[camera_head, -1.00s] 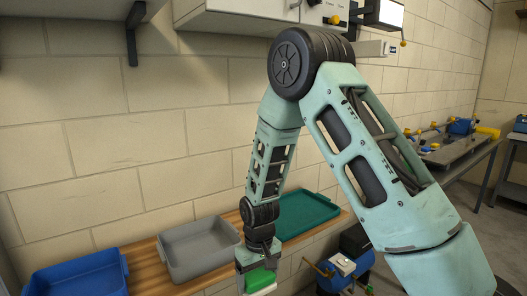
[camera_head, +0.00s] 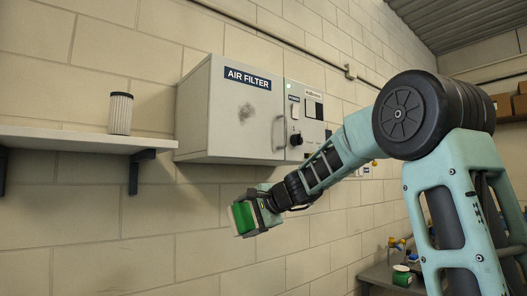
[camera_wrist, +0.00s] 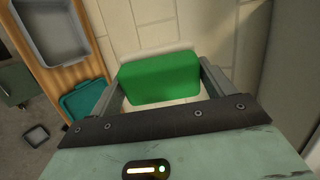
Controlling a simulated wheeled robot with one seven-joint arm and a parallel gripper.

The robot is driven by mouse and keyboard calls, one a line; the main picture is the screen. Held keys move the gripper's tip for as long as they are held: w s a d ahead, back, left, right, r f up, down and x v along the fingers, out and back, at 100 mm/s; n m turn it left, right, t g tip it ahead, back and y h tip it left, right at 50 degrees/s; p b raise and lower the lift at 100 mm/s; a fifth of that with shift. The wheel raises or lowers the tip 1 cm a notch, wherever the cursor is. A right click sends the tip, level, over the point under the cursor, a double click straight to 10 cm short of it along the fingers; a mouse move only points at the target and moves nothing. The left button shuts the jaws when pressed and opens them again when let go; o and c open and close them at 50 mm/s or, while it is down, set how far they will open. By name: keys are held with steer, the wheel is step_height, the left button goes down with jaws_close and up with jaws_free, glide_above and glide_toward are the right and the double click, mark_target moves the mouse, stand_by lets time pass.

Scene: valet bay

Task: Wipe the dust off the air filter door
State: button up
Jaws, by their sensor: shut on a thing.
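The air filter door (camera_head: 233,110) is the pale front of a wall cabinet in the head view, labelled "AIR FILTER". A dark grey dust smudge (camera_head: 246,113) marks it near the middle. A handle (camera_head: 280,133) is at the door's right edge. My gripper (camera_head: 257,213) is below the cabinet, apart from the door, and is shut on a green block with a pale face (camera_head: 243,218), which looks like a sponge. In the wrist view the green sponge (camera_wrist: 160,77) sits between both fingers. The door does not show in the wrist view.
A control panel (camera_head: 305,115) with a green light and black knob adjoins the door. A shelf (camera_head: 80,140) with a white filter cartridge (camera_head: 120,114) is at left. The wrist view shows a grey tray (camera_wrist: 52,48) and a teal tray (camera_wrist: 84,103) below. The wall under the cabinet is clear.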

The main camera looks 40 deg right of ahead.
steer(key=s+r+m+t+h+p, duration=0.1)
steer(key=s+r+t, duration=0.2)
steer(key=r, duration=1.2)
steer(key=s+r+m+t+h+p, duration=0.15)
steer(key=s+r, duration=0.25)
steer(key=r, duration=1.2)
steer(key=shift+t, duration=0.45)
steer(key=shift+w+d+f+p, duration=0.15)
steer(key=shift+w+p, duration=0.45)
steer(key=shift+w, duration=0.8)
steer(key=shift+w+d+f+p, duration=0.1)
steer(key=shift+w+p, duration=0.5)
steer(key=shift+w, duration=0.8)
steer(key=shift+w, duration=0.9)
steer(key=shift+d, duration=1.65)
steer(key=shift+w+d+f+b, duration=0.15)
steer(key=shift+d+b, duration=0.5)
steer(key=shift+d, duration=1.3)
steer(key=shift+a, duration=0.1)
